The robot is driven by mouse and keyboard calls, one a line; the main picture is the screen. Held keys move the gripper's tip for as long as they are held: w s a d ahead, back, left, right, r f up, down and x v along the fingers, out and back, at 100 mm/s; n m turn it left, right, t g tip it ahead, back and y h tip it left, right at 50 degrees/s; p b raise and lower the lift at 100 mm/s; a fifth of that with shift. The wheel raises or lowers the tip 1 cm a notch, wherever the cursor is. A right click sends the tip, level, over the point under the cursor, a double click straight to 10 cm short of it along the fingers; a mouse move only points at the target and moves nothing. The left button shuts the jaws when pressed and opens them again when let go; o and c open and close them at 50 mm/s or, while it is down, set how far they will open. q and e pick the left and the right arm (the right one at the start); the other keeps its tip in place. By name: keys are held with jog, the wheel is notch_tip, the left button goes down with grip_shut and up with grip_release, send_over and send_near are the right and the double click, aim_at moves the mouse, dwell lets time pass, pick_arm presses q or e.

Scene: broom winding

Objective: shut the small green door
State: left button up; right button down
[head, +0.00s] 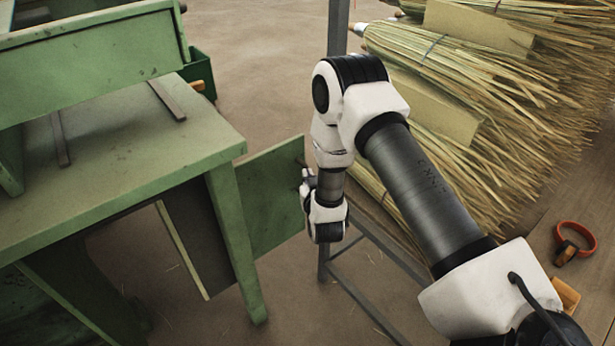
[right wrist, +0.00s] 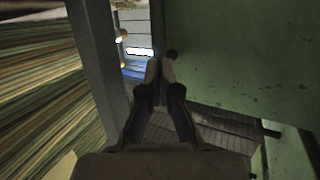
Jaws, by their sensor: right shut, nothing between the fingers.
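The small green door (head: 272,195) stands open beside the green bench, its free edge pointing right. It also shows in the right wrist view as a large green panel (right wrist: 240,60) on the right. My right gripper (head: 307,186) is at the door's free edge, its fingers mostly hidden in the head view. In the right wrist view its fingers (right wrist: 160,72) are shut and empty, next to the panel's left edge and a small dark knob (right wrist: 172,54). I cannot tell whether they touch the door. My left gripper is not in view.
The green bench (head: 110,170) fills the left, with a leg (head: 235,240) near the door. A grey metal rack (head: 338,30) stands close right of my right gripper, with broom bundles (head: 480,100) on it. An orange-handled tool (head: 575,240) lies at right.

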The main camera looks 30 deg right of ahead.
jog(key=shift+w+d+f, duration=0.15)
jog(key=shift+w+d, duration=0.05)
jog(key=shift+w, duration=0.35)
